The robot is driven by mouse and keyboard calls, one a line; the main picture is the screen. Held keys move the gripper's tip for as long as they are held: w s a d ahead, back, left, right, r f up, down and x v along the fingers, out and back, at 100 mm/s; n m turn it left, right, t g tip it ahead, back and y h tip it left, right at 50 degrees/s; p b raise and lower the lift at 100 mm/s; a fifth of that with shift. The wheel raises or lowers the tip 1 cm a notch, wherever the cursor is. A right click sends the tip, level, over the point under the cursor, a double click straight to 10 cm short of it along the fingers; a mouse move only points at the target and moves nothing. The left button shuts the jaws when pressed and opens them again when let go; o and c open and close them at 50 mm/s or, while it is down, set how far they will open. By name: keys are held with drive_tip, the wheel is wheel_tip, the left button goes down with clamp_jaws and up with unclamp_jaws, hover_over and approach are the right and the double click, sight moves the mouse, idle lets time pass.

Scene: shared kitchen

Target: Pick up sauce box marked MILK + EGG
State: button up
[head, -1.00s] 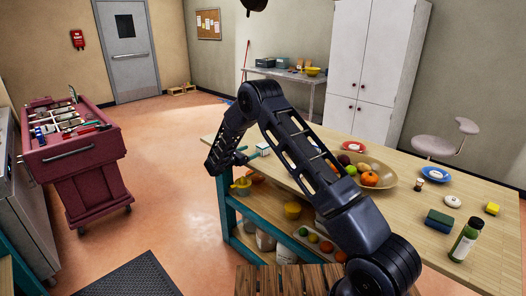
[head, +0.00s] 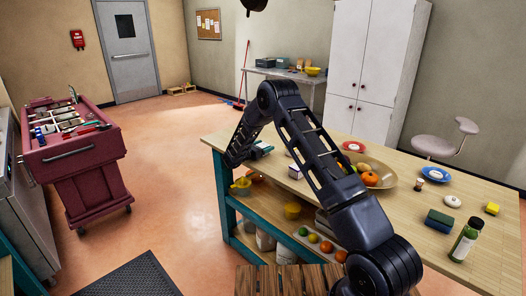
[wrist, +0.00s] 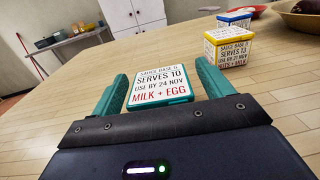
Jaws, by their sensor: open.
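The sauce box marked MILK + EGG (wrist: 162,87) has a white label with black and red print and a teal edge. In the wrist view it lies on the wooden table, label toward the camera, between the two teal fingers of my gripper (wrist: 162,72). The gripper is open, with a small gap showing on at least the left side of the box. In the head view my gripper (head: 262,151) is over the table's far left corner, and I cannot make out the marked box there.
A yellow-edged labelled box (wrist: 231,45) stands to the right, with a blue-edged box (wrist: 235,19) behind it. A fruit bowl (head: 392,181) and a red plate (head: 353,146) are on the table (head: 420,225). The tabletop left of the marked box is clear.

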drive_tip(key=shift+w+d, duration=0.2)
drive_tip(key=shift+d, duration=0.1)
drive_tip(key=c, duration=1.1)
